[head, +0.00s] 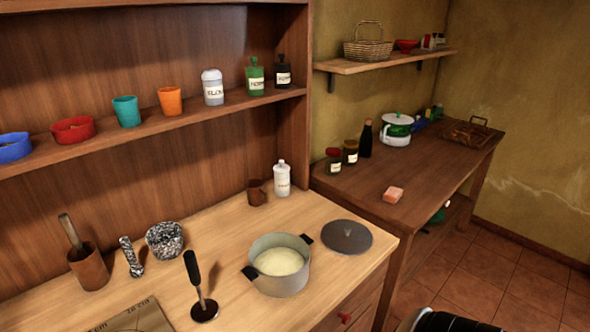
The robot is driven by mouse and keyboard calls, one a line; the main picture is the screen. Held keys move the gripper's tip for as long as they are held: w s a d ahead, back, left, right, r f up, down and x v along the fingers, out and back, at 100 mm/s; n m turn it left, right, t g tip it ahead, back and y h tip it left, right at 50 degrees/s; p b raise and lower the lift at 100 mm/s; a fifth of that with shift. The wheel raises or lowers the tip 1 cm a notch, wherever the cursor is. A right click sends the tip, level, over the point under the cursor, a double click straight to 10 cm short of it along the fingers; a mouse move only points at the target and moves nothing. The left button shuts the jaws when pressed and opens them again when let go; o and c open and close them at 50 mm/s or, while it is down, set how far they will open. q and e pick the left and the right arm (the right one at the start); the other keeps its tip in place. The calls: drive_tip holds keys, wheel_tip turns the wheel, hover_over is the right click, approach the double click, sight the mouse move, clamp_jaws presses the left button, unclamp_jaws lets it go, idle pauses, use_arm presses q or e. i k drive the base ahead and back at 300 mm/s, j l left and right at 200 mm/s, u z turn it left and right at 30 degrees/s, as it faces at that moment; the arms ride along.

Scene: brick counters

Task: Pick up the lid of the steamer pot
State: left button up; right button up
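A grey metal pot (294,284) with dark side handles stands uncovered on the light wooden counter, with pale contents inside. A round dark grey lid (347,238) with a small knob lies flat on the counter, just right of the pot. The lid is in full view with nothing on it. A white and green lidded pot (396,130) stands on the darker table further back. I cannot tell from the picture alone which is the steamer pot. Neither of my grippers shows. A black and white part at the bottom edge appears to be mine.
A mortar (88,267), a speckled bowl (164,240), a brown cup (257,193) and a white bottle (282,180) stand behind. A shelf (170,128) overhangs the counter.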

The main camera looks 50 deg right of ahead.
sight(343, 237)
drive_tip(key=z, duration=1.5)
